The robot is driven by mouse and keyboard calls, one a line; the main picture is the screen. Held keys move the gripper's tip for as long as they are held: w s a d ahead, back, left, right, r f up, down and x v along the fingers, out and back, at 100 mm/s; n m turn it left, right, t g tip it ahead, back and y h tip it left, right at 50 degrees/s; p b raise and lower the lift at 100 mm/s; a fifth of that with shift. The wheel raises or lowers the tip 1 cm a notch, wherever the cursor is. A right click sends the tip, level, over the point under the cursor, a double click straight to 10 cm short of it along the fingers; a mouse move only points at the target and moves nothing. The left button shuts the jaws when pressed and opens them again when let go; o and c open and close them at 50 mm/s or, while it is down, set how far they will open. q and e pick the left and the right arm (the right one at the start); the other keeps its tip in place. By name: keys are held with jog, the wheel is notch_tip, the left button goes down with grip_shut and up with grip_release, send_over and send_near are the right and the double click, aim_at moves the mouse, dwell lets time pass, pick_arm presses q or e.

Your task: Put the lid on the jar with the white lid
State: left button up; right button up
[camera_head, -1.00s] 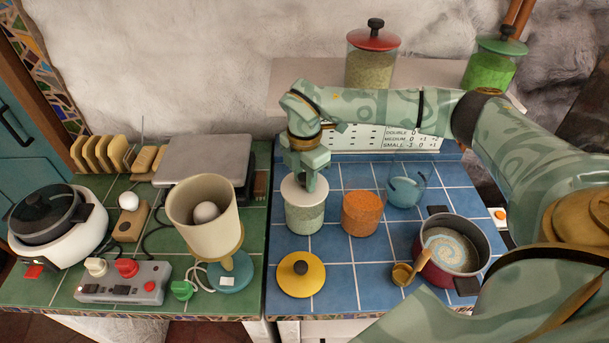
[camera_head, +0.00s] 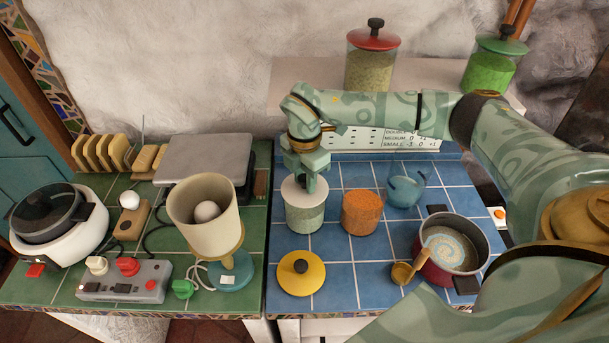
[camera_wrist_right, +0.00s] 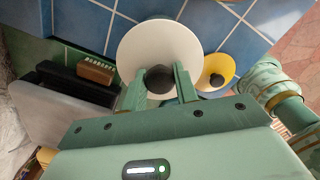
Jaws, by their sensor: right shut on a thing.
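The white lid (camera_head: 304,186) sits over the mouth of a glass jar with pale green contents (camera_head: 304,217) on the blue tiles. I cannot tell whether it is fully seated. My right gripper (camera_head: 307,176) comes down from above and is shut on the lid's dark knob. In the right wrist view the white lid (camera_wrist_right: 160,50) lies below the fingers, with its knob (camera_wrist_right: 159,79) between the two fingertips (camera_wrist_right: 160,92). My left gripper is not in view.
An orange-filled jar (camera_head: 361,214) stands just right, with a blue glass (camera_head: 406,188) behind it. A yellow lid (camera_head: 300,274) lies in front; it also shows in the wrist view (camera_wrist_right: 214,72). A red pot (camera_head: 449,249) and a small ladle (camera_head: 402,273) stand at the right.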

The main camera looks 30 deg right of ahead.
jog(key=shift+f, duration=0.1)
dwell(0.6)
jog(key=o, duration=1.6)
notch_tip(320, 180, up, 7)
jog(key=p, duration=0.6)
jog(key=shift+p, duration=0.35)
